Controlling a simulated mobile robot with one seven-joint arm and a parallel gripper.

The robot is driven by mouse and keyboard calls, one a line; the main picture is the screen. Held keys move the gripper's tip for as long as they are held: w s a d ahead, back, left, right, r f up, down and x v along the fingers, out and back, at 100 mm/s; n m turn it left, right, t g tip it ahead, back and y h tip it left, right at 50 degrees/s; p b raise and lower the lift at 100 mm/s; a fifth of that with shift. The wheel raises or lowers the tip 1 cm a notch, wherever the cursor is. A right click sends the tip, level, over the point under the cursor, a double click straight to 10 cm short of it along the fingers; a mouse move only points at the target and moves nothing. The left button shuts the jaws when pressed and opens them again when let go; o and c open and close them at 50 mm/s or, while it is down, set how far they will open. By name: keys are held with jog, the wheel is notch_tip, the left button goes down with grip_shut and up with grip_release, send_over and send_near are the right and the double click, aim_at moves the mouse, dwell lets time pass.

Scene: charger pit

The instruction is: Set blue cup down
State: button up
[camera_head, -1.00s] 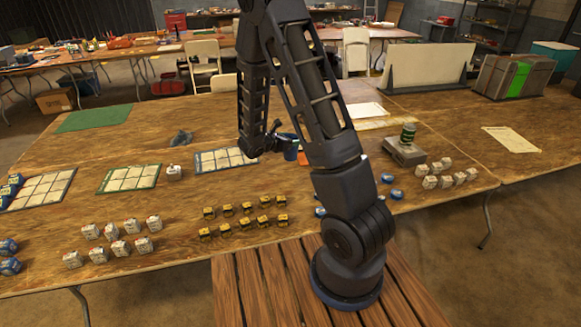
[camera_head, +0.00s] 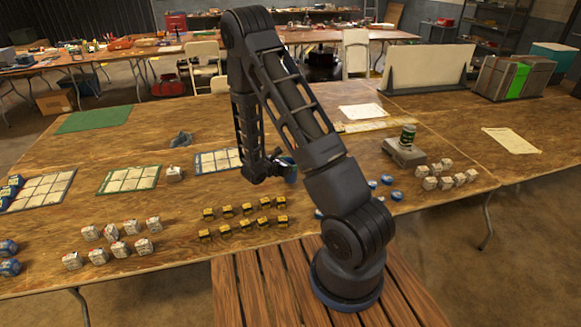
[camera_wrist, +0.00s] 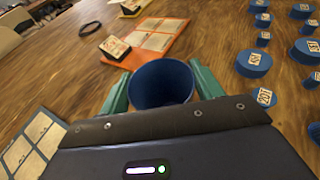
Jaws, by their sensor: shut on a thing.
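The blue cup (camera_wrist: 163,82) is upright between the teal fingers of my gripper (camera_wrist: 161,90) in the wrist view. A finger presses on each side of it, and I look into its open top. In the head view, my gripper (camera_head: 282,162) is over the middle of the wooden table, and only a small part of the cup (camera_head: 291,176) shows beside my arm. I cannot tell whether the cup's base touches the table.
Several blue labelled discs (camera_wrist: 254,63) stand to the right in the wrist view. An orange card board (camera_wrist: 180,27) lies beyond the cup, and a blue-edged board (camera_wrist: 33,140) is at lower left. Yellow-black blocks (camera_head: 245,208) stand in rows.

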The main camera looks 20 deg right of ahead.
jog(key=shift+f, duration=0.85)
jog(key=shift+f, duration=0.1)
jog(key=o, duration=1)
